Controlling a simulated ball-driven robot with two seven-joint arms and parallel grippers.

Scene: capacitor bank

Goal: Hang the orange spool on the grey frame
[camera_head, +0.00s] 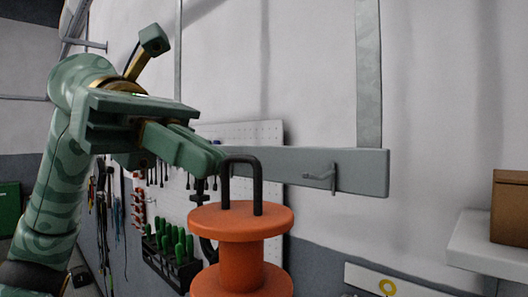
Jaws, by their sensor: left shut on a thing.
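The orange spool (240,262) is upright at the lower middle, with a black loop handle (257,185) on its top flange. Its bottom is cut off by the picture edge. My left gripper (213,158) comes in from the left and is shut on the spool at the left side of its handle. The grey frame (362,172) is a horizontal bar with upright posts behind the spool. A small grey hook (322,176) sticks out from the bar, to the right of the handle and apart from it. My right gripper is not in view.
A pegboard (262,132) with hanging tools is on the wall behind, with a rack of green-handled screwdrivers (172,247) below. A white shelf (487,246) with a cardboard box (509,207) is at the right. The space between the spool and shelf looks clear.

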